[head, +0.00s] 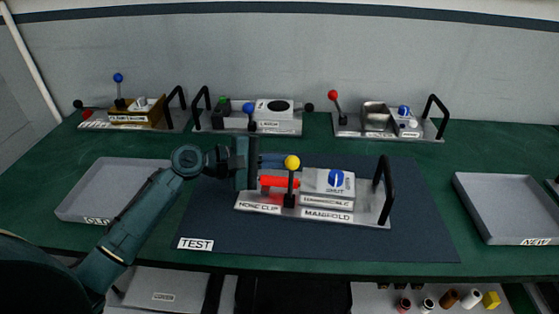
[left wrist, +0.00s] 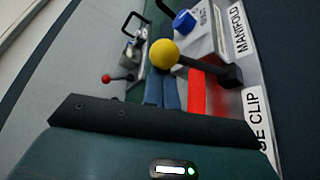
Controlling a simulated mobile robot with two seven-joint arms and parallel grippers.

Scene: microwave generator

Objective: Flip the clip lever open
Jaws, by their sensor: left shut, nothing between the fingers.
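The clip lever (head: 291,183) is a black stick with a yellow ball (head: 292,162) on top. It stands roughly upright on the plate marked HOSE CLIP (head: 258,206), beside a red cylindrical piece (head: 279,182). In the left wrist view the yellow ball (left wrist: 164,53) lies just past the fingertips and the black stick (left wrist: 208,66) runs right from it. My left gripper (head: 281,160) is shut and empty, its blue fingers close to the ball's left side. I cannot tell whether they touch it. My right gripper is not in view.
The manifold block (head: 327,183) with a blue knob and a black handle (head: 387,187) stand right of the lever. A grey OLD tray (head: 85,205) is at left, a NEW tray (head: 510,205) at right. Several lever units line the back. The dark mat's front is clear.

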